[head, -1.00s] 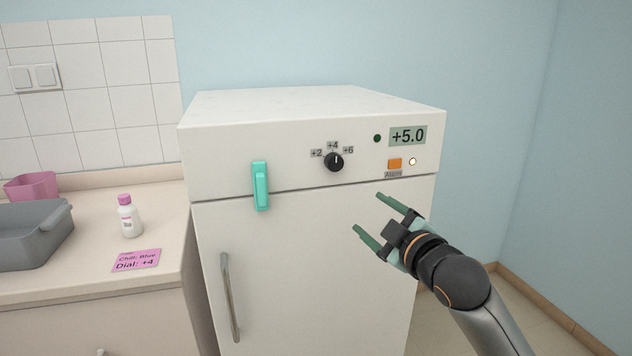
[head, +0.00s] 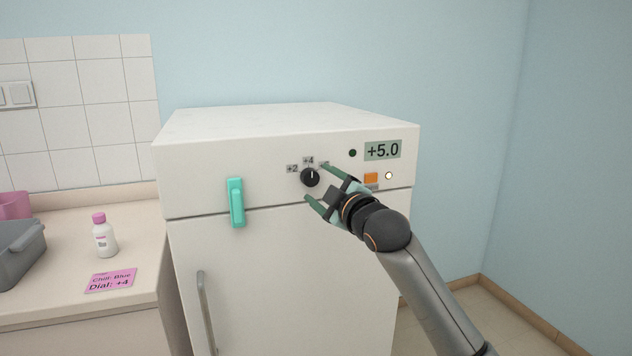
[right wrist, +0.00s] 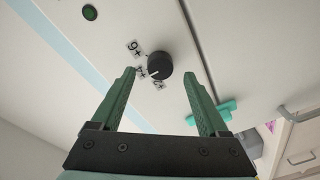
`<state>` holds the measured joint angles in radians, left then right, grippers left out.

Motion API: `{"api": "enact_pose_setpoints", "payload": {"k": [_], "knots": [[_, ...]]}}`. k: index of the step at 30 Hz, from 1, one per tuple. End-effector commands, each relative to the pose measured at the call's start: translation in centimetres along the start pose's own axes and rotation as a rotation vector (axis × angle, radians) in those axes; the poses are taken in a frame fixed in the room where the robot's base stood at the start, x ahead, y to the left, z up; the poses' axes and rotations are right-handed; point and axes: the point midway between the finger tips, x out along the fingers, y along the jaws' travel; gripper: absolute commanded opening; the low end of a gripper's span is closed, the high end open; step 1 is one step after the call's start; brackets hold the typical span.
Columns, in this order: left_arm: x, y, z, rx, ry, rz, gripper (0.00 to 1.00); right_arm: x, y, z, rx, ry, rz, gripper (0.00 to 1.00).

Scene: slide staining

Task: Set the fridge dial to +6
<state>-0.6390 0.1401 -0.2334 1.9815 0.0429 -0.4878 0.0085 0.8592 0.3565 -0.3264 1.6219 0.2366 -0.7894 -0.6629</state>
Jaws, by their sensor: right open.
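The fridge dial (head: 310,177) is a round black knob with a white pointer line, on the white fridge's upper front panel. Labels +2, +4 and +6 sit around it; +6 is mostly hidden by a finger in the head view but shows in the right wrist view (right wrist: 134,48). The pointer points roughly at +4. My right gripper (head: 316,182) is open, its green fingers pointing at the dial. In the right wrist view the dial (right wrist: 159,62) lies ahead, between the fingertips; contact cannot be told. My left gripper is not in view.
The display (head: 382,150) reads +5.0. A teal latch (head: 236,203) juts out at left. A pink card (head: 111,281) on the counter reads "Dial: +4".

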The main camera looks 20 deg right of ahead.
Motion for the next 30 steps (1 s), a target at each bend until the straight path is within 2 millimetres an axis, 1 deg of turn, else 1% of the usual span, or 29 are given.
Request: {"api": "enact_pose_setpoints", "payload": {"k": [1,3,7,12,19,20,30], "knots": [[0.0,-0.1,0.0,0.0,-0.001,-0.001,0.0,0.7,0.0,-0.1,0.0,0.0,-0.001,0.78],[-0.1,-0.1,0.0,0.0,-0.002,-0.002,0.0,1.4,0.0,-0.1,0.0,0.0,0.0,0.78],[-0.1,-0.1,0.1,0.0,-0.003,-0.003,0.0,2.3,0.0,0.0,0.0,0.0,-0.001,0.78],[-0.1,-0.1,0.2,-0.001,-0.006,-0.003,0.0,2.8,0.0,0.0,-0.001,0.0,0.0,0.78],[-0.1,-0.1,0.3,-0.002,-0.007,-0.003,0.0,2.8,0.0,0.0,-0.001,0.001,0.0,0.78],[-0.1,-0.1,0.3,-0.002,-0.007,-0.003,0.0,2.8,0.0,0.0,-0.001,0.001,0.0,0.77],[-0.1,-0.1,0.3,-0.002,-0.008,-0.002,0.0,2.8,0.0,0.0,-0.001,0.0,0.0,0.38]]}}
